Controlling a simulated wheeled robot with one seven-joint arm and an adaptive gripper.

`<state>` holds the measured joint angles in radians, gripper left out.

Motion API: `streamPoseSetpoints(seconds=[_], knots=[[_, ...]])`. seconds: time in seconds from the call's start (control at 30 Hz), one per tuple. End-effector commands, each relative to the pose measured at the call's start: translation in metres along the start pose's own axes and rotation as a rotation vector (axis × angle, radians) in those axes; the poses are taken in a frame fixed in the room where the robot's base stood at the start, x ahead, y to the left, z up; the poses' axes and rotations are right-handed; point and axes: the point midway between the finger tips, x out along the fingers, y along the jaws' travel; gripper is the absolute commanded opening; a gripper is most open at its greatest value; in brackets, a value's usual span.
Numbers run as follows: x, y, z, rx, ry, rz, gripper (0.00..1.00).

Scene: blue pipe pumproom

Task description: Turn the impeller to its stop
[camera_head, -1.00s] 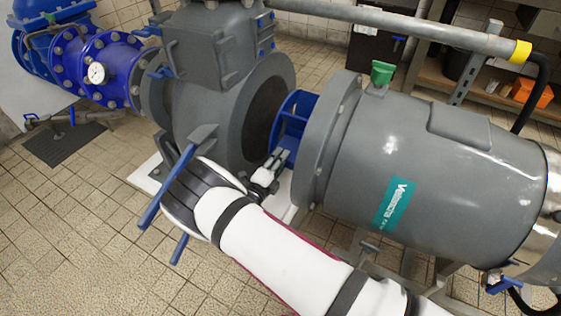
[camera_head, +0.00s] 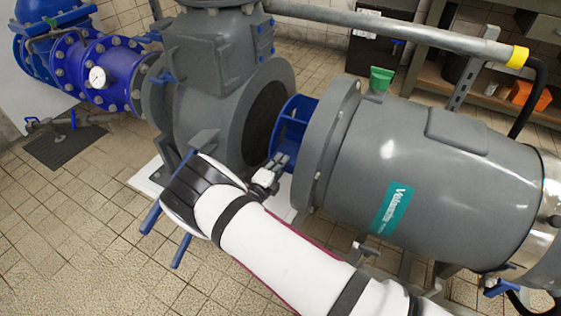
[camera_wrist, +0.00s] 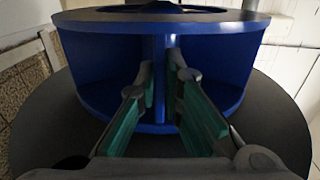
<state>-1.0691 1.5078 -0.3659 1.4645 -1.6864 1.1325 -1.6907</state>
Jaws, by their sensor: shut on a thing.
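The blue impeller (camera_head: 292,130) sits between the open grey pump casing and the grey motor's flange. In the wrist view the impeller (camera_wrist: 93,68) fills the upper middle, with a vane standing upright at its centre. My gripper (camera_head: 277,163) reaches in from the front, its fingertips at the impeller's near side. In the wrist view my gripper (camera_wrist: 163,85) has one green-padded finger on each side of the central vane and is shut on it. The vane's lower part shows between the fingers. The far side of the impeller is hidden.
The grey pump casing (camera_head: 205,120) stands left of the impeller, and the large grey motor (camera_head: 425,185) stands right. Blue handles (camera_head: 151,217) stick out near my wrist. A grey pipe (camera_head: 400,30) runs above the motor. Tiled floor is clear at lower left.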

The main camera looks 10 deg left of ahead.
Motion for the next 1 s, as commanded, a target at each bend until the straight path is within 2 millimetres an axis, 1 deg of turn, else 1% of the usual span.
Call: streamPoseSetpoints(seconds=[0.03, 0.27, 0.57, 0.83, 0.87, 1.0], knots=[[0.0, -0.009, 0.0, 0.0, 0.001, 0.02, 0.0], [0.002, -0.032, 0.001, 0.002, 0.0, 0.152, 0.0], [0.011, -0.066, 0.0, 0.006, 0.001, 0.375, 0.0], [0.03, -0.096, 0.001, 0.012, 0.001, 0.618, 0.0], [0.031, -0.096, 0.001, 0.005, -0.001, 0.619, 0.0], [0.043, -0.108, 0.001, 0.003, -0.002, 0.609, 0.0]])
